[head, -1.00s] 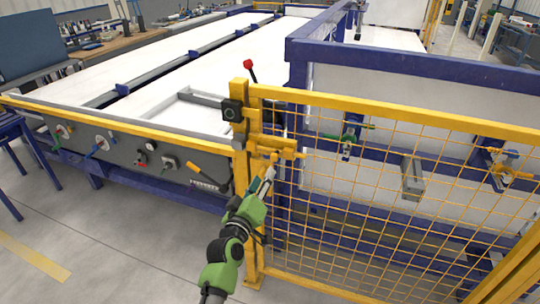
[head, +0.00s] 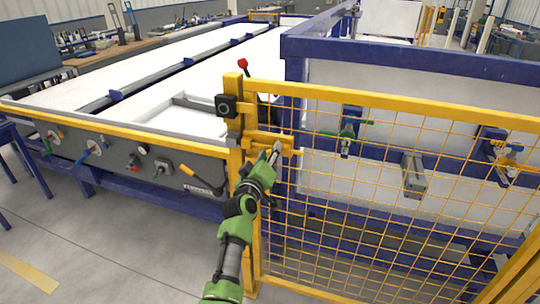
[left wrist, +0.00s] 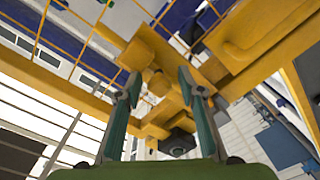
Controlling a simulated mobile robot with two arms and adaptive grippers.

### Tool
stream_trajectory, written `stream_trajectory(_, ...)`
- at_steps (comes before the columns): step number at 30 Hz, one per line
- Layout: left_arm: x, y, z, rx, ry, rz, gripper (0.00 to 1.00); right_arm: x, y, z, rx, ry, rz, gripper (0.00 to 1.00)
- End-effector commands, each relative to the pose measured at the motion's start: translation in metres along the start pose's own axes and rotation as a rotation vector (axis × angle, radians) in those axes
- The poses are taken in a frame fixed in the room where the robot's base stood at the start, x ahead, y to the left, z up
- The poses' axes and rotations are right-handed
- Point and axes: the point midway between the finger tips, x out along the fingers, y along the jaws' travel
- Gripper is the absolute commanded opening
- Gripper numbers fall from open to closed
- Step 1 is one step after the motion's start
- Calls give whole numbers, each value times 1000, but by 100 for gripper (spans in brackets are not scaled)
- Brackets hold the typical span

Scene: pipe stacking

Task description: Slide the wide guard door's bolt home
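The wide guard door (head: 400,103) is a yellow frame with wire mesh, standing at the right of the head view beside a yellow post (head: 236,125). Its yellow bolt (head: 256,141) lies level across the post and the door's edge. My left gripper (head: 277,147) is at the right part of the bolt, partly covering it. In the left wrist view the left gripper (left wrist: 158,78) has its two fingers apart, with a yellow knob of the bolt (left wrist: 157,84) showing between or just beyond the tips. I cannot tell whether they touch it. My right gripper is not in view.
A black box (head: 227,106) is fixed on the post. A red-knobbed lever (head: 243,64) rises behind it. A panel with valves and a yellow-handled lever (head: 198,178) is at the left. Behind the mesh are blue beams and clamps (head: 348,131). The floor at the left front is clear.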

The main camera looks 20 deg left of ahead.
Motion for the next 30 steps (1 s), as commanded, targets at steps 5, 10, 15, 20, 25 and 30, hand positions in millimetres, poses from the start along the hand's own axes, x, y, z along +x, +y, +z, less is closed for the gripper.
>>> stream_trajectory(5,0,0,0,-1,0,0,12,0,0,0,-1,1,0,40)
stream_trajectory(10,0,0,0,1,0,1,0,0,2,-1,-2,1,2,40)
stream_trajectory(15,0,-7,-6,3,2,0,0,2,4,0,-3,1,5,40)
stream_trajectory(20,2,-29,-28,7,4,0,0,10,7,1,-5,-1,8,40)
stream_trajectory(25,3,-41,-42,3,3,2,0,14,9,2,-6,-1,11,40)
stream_trajectory(30,3,-42,-45,1,4,1,0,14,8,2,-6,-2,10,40)
